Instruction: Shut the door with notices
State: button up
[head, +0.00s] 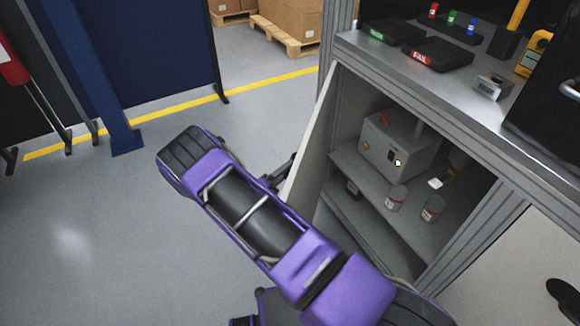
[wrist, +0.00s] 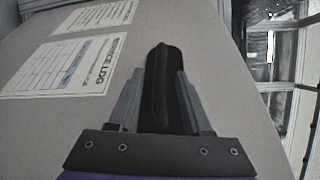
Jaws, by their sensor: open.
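The door with notices (head: 312,135) stands open at the left side of the cabinet, seen nearly edge-on in the head view. In the wrist view its pale face (wrist: 60,125) fills most of the picture, with two printed notices (wrist: 60,68) at the upper left. A black handle (wrist: 161,75) on the door lies between the fingers of my gripper (wrist: 160,88). My gripper is open, one finger on each side of the handle; whether either finger touches it I cannot tell. In the head view my gripper (head: 280,176) is at the door's outer face, partly hidden by my arm.
The open cabinet holds a grey box (head: 400,148) and several cans (head: 396,197) on its shelf. Another pale door (head: 510,265) with a black handle is at the lower right. Trays (head: 438,54) lie on the worktop. Floor left of my arm is clear up to blue panels (head: 150,55).

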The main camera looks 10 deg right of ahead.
jog(key=shift+x, duration=1.2)
grip_shut()
dwell(0.6)
